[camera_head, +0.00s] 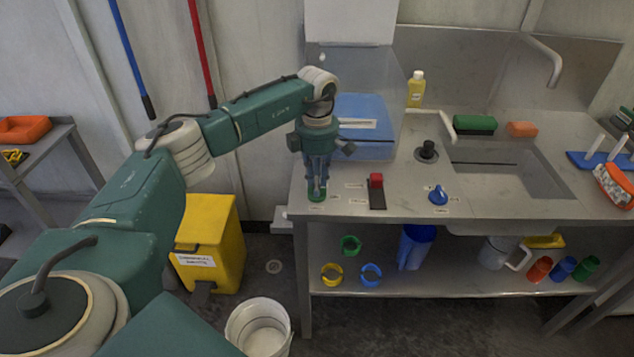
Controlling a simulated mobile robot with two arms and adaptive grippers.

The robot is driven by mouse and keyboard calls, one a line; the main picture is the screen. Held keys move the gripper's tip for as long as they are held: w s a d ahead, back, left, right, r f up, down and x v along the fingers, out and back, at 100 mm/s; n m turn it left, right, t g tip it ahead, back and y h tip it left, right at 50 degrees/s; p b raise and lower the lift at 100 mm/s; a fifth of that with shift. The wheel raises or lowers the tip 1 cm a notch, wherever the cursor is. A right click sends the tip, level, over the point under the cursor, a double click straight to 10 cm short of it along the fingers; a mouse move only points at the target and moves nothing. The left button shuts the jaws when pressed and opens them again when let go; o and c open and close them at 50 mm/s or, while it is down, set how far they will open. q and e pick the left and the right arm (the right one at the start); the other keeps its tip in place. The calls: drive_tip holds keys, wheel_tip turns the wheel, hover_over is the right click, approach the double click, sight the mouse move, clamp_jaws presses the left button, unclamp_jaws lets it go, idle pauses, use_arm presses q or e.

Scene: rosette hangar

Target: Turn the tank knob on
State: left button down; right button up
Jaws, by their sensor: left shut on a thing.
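My left gripper (317,185) points down at the front left corner of the steel counter (342,208). Its fingers are shut on a small green knob (316,197) on the counter top; the fingers hide part of it. A blue knob (438,196) sits further right along the front edge, apart from the gripper. Between them is a red lever switch (376,190) on a dark base. Small labels lie beside these controls, too small to read. A clear-walled tank (366,115) with blue inside stands behind the gripper. My right gripper is not in view.
A sink (510,172) with a tap (545,60), a black knob (427,151) and a yellow bottle (416,89) are right of the tank. Below are a shelf (450,285) with rings and cups, a yellow waste bin (213,240) and a white bucket (258,327).

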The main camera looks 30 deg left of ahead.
use_arm(q)
drive_tip(key=shift+r, duration=0.1)
drive_tip(key=c, duration=1.6)
unclamp_jaws()
wheel_tip(320, 180, up, 12)
